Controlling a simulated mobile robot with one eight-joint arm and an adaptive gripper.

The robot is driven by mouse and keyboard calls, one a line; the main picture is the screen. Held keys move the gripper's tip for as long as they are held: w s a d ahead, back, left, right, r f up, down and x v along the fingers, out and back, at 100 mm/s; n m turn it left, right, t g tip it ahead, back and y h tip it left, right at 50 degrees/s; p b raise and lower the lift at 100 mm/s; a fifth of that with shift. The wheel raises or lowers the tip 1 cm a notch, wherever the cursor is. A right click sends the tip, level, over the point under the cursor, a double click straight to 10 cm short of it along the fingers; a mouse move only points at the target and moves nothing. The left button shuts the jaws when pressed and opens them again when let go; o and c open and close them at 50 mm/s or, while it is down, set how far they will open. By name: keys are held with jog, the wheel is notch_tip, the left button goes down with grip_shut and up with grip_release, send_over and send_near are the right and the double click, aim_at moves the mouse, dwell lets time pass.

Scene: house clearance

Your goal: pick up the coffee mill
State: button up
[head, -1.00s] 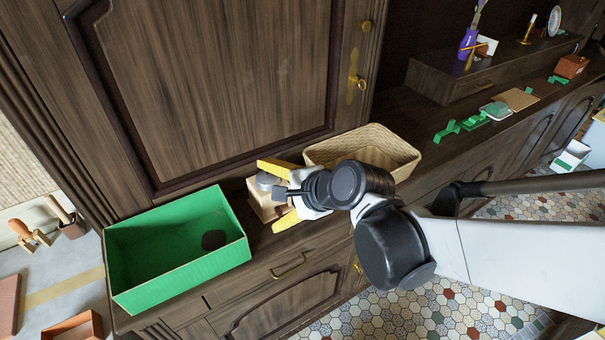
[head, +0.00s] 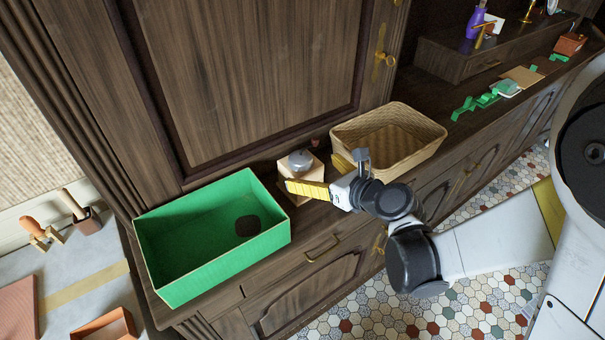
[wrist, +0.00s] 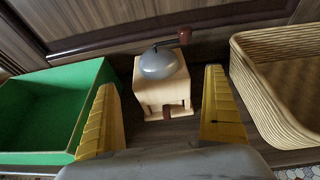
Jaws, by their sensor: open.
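The coffee mill (wrist: 162,90) has a pale wooden box body, a grey metal dome and a crank with a dark red knob. It stands upright on the dark wooden counter, and in the head view the mill (head: 299,164) is between the green box and the wicker basket. My gripper (wrist: 163,100) is open, with its yellow fingers on the near left and near right of the mill in the wrist view. The mill looks to be just beyond the fingers; I cannot tell whether they touch it. In the head view my gripper (head: 322,177) partly hides the mill's lower body.
A green box (head: 200,275) with a dark round thing inside stands left of the mill. A wicker basket (head: 425,152) stands to the right. A cabinet door (head: 240,80) rises close behind. Green pieces (head: 475,103) lie farther right on the counter.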

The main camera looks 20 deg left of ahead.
aim_at(309, 170)
jog(key=b+x, duration=0.2)
jog(key=x, duration=0.3)
jog(key=shift+w+a+f, duration=0.1)
jog(key=c, duration=1.4)
